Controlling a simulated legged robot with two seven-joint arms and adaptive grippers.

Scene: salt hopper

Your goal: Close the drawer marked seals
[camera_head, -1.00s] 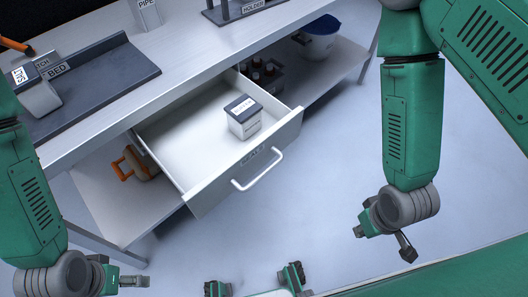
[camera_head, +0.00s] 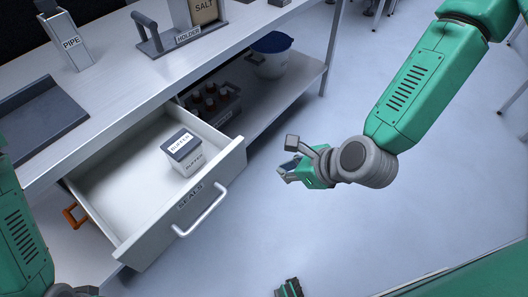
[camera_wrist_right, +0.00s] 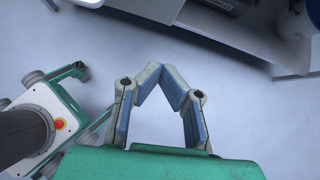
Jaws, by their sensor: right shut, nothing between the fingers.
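The drawer marked SEALS (camera_head: 150,222) stands pulled out from under the workbench in the head view. Its white bar handle (camera_head: 205,212) is on the front, and the label (camera_head: 190,198) is above it. A box labelled BUFFER (camera_head: 186,155) sits inside the drawer near the front. My right gripper (camera_head: 284,172) is to the right of the drawer front, apart from the handle. In the right wrist view its fingertips (camera_wrist_right: 158,74) meet with nothing between them. My left arm shows at the lower left edge, and its fingers are out of frame.
A bottle crate (camera_head: 215,103) and a blue-rimmed bucket (camera_head: 272,57) stand on the lower shelf. Open floor (camera_head: 330,230) lies right of the drawer.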

